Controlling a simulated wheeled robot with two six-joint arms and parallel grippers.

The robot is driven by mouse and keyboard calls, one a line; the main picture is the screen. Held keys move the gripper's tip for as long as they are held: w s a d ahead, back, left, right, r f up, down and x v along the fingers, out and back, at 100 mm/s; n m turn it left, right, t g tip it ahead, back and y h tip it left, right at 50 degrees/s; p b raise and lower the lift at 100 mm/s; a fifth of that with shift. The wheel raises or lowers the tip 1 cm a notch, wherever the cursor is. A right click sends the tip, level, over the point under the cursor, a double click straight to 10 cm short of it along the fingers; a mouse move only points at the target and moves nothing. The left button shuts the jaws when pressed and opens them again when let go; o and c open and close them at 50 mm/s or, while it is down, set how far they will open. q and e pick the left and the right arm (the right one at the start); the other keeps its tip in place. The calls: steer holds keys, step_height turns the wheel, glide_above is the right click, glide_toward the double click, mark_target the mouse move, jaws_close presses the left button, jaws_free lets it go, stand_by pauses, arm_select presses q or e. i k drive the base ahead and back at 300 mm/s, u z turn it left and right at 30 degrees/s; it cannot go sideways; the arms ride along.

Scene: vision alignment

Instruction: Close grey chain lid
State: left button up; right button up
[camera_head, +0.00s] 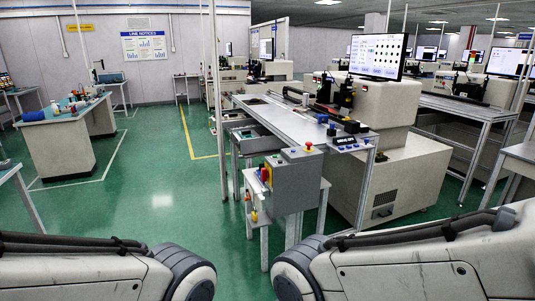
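I cannot pick out a grey chain lid with certainty. A grey metal box (297,184) with a red button on top stands on a small frame in front of the long workbench; whether it has an open lid does not show. A black part (340,97) sits on the machine (382,105) behind the bench; its detail is too small to tell. My two arms come in at the bottom left and bottom right, but only their links show. Neither gripper is in the picture.
The long workbench (262,112) stands ahead, with a monitor (377,55) above its machine. Another grey table (470,109) is at right. Open green floor (160,190) lies between the left table and the bench.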

mark_target(344, 112)
steer(key=i, duration=1.95)
steer(key=z, duration=2.25)
steer(key=i, duration=4.55)
steer(key=u, duration=3.3)
